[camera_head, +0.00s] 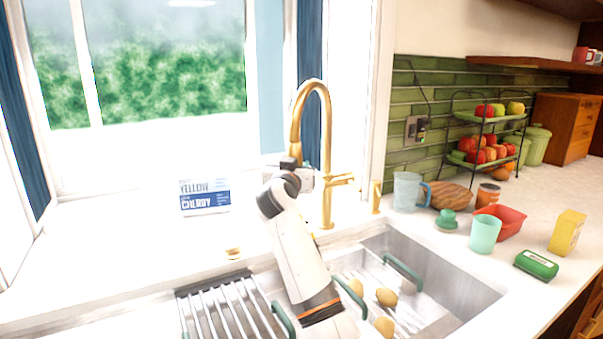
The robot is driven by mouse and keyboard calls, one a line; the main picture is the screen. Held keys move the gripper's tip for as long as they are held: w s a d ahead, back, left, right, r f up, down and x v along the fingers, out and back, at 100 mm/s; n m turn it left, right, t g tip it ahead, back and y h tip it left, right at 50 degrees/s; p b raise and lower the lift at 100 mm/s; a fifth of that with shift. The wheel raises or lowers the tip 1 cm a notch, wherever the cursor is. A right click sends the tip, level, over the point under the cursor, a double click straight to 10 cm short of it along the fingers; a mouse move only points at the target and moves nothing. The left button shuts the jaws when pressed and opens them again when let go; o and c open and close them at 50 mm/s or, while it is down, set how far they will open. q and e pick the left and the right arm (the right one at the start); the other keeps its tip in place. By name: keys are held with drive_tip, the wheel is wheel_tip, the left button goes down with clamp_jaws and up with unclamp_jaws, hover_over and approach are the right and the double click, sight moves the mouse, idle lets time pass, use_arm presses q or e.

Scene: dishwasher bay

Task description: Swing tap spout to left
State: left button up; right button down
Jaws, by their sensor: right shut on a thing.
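The golden tap (326,150) stands behind the sink, with a tall curved neck. Its spout (296,135) arches over to the left of the upright and points down. My right gripper (292,164) is at the lower end of the spout and shut on it; the fingertips are small and partly hidden by my wrist. My right arm reaches up from the bottom of the view across the sink. The tap's side handle (340,181) sticks out to the right of the upright. My left gripper is not in view.
The steel sink (450,290) holds several yellowish potatoes (386,297) in a rack. A drying rack (225,308) lies left of my arm. A blue jug (407,190), a teal cup (485,234) and a red tub (505,219) stand right. The left counter is mostly clear.

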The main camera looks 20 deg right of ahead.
drive_tip(key=shift+w+a, duration=0.2)
idle(0.3)
drive_tip(key=c, duration=0.9)
unclamp_jaws()
drive_tip(key=shift+d, duration=0.1)
